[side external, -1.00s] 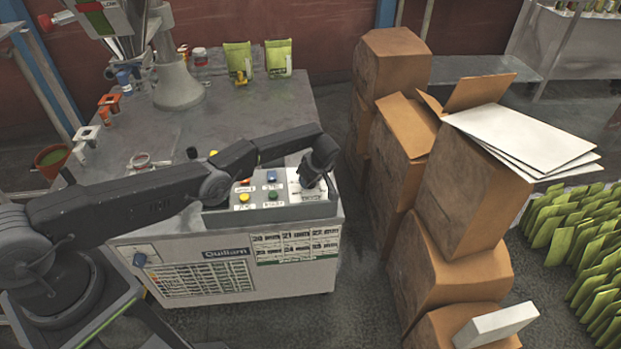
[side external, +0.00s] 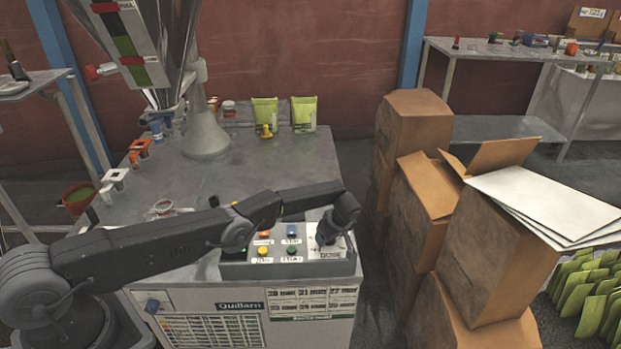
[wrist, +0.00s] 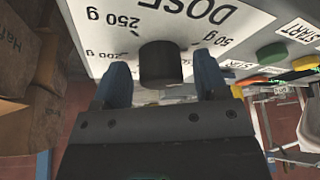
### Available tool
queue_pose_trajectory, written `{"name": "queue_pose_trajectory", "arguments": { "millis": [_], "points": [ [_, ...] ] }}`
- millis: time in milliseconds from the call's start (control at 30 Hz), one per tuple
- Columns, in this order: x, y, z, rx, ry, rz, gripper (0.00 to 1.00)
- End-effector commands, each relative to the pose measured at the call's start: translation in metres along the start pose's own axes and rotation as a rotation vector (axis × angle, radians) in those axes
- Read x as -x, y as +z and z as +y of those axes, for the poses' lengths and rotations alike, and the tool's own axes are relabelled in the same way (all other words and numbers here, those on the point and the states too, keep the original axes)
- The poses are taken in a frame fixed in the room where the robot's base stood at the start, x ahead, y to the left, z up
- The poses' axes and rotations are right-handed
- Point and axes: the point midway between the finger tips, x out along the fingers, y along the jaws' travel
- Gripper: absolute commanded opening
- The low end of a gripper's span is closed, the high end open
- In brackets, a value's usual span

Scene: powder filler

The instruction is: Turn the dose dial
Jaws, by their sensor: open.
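The dose dial (wrist: 160,63) is a black round knob on a white plate (wrist: 95,30) marked DOSE, with 250 g, 200 g and 50 g labels partly in view. In the wrist view my gripper (wrist: 161,78) is open, with one blue-grey finger on each side of the dial and a visible gap on both sides. I cannot tell how far the fingers reach down along it. In the side view my gripper (side external: 324,241) points down at the right end of the control panel (side external: 245,271) and hides the dial. The dial's pointer is not clear.
Coloured buttons sit left of the dial plate, including a green one (side external: 292,251) and a blue one (side external: 292,231). Stacked cardboard boxes (side external: 490,235) stand right of the machine. Green pouches (side external: 265,113) stand at the back of the metal table (side external: 290,160).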

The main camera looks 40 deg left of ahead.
Motion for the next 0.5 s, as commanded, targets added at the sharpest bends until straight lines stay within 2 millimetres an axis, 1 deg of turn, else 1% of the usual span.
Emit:
{"name": "queue_pose_trajectory", "arguments": {
  "millis": [367,500],
  "points": [
    [0.0014,-0.0008,-0.001,-0.125,0.052,-0.001,0.67],
    [0.0012,-0.0007,-0.0023,-0.228,0.094,-0.002,0.67]
  ]
}}
